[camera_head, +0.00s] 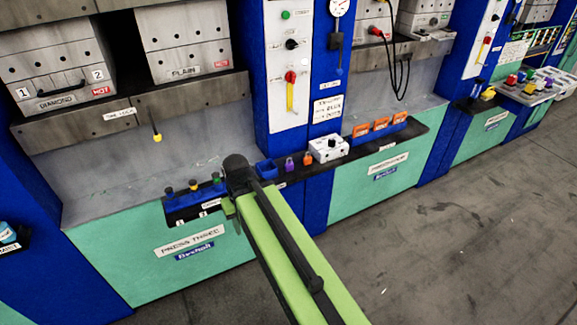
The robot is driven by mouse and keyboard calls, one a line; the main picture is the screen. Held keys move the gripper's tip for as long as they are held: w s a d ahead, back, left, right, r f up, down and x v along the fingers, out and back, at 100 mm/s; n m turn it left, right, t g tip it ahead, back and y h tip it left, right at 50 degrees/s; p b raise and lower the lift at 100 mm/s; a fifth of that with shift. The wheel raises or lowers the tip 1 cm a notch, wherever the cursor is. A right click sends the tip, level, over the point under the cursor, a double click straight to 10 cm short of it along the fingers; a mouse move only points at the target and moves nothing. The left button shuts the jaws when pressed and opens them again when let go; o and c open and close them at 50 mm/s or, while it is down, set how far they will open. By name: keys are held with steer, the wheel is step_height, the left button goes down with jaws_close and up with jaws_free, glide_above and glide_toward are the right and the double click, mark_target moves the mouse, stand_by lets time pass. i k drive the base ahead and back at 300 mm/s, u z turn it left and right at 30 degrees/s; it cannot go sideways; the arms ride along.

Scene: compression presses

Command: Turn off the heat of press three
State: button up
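Press three is the left bay, with a green front panel (150,262) labelled "PRESS THREE". Two grey metal blocks, one marked "DIAMOND" (60,70) and one marked "PLAIN" (185,45), sit in it with red "HOT" tags. On the blue column to its right, a white control panel (288,60) carries a green button (286,15), a black knob (292,44) and a red rotary switch with a yellow handle (290,92) hanging down. My green arm reaches up from the bottom; my gripper (237,175) is in front of the ledge, below the panel, its fingers not clearly visible.
A blue control strip (193,200) with several knobs lies left of my gripper. Another press bay (385,180) follows. Grey floor (450,235) is clear at lower right.

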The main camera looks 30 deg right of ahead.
mark_target(291, 44)
steer(key=u, duration=0.05)
steer(key=k, duration=1)
steer(key=z, duration=0.6)
steer(key=i, duration=1.4)
steer(key=u, duration=0.05)
